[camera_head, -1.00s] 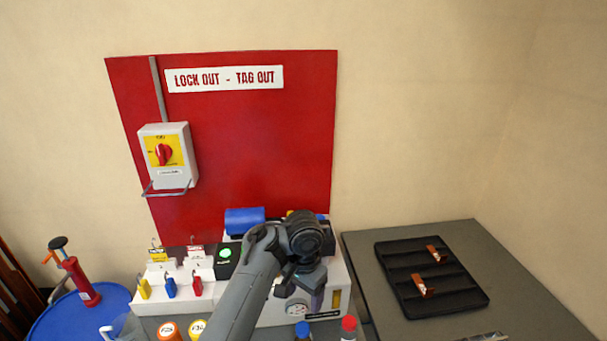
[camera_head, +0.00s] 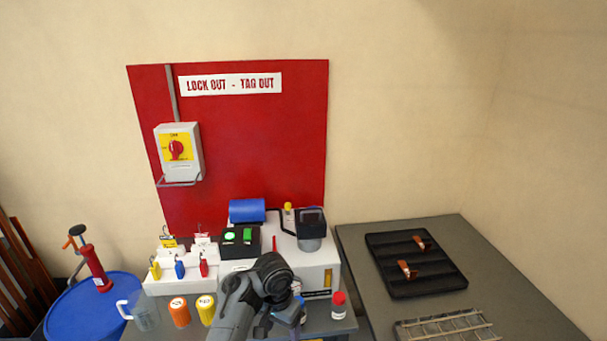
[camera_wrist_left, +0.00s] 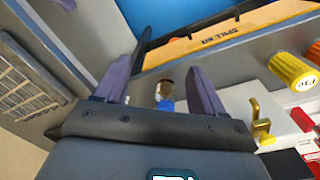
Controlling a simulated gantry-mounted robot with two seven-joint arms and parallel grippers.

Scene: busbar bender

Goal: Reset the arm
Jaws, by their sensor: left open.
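My left arm comes in from the bottom in the head view, with its wrist over the front of the bench. My left gripper (camera_wrist_left: 158,82) is open, its two purple-grey fingers wide apart in the wrist view. A small blue-capped bottle (camera_wrist_left: 166,103) shows between the fingers; I cannot tell how far below them it is. Nothing is visibly held. In the head view my left gripper (camera_head: 285,318) is partly hidden by its own wrist, in front of the white bender machine (camera_head: 318,272). My right gripper is not in view.
A red-capped bottle (camera_head: 339,305), an orange jar (camera_head: 179,311), a yellow jar (camera_head: 206,309) and a clear jug (camera_head: 145,311) stand nearby. Padlocks hang on a white rack (camera_head: 160,285). A black tray (camera_head: 440,278) with copper pieces lies right.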

